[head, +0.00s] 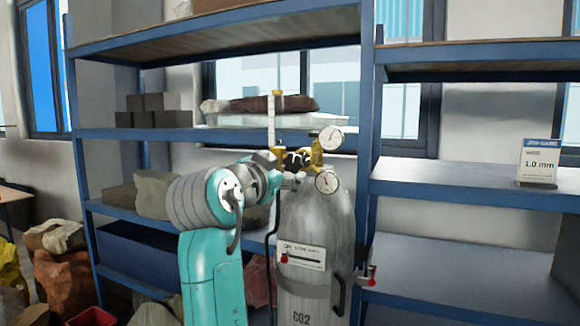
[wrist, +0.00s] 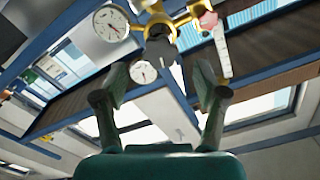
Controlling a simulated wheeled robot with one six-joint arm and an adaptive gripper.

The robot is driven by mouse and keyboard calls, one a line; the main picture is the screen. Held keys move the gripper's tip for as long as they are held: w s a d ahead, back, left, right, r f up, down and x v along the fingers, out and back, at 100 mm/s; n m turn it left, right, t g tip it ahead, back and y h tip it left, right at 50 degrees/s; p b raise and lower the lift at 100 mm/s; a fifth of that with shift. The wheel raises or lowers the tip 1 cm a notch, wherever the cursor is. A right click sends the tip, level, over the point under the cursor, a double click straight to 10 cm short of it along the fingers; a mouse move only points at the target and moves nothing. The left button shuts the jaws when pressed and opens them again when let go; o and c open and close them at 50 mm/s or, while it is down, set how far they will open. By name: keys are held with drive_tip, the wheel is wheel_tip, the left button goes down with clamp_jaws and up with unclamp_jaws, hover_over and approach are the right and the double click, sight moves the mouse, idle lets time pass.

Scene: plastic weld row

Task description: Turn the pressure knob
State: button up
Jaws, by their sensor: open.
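A grey gas cylinder marked CO2 (head: 315,235) stands upright in front of the shelving, with a brass regulator (head: 316,158) on top. A dark knob-like part (wrist: 160,52), which looks like the pressure knob, sticks out from the regulator in the wrist view. My gripper (wrist: 160,78) is open, its two fingers spread to either side below this part, with no clear contact. In the head view my gripper (head: 290,177) is close to the regulator's left side; my wrist partly hides the fittings there.
Two round gauges, an upper one (head: 331,138) and a lower one (head: 327,182), sit beside the regulator. A clear flow tube (head: 271,122) rises at its left. A pinkish-red handle (wrist: 208,20) shows in the wrist view. Blue shelving (head: 368,100) stands close behind.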

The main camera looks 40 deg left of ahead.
drive_tip(key=shift+v, duration=2.8)
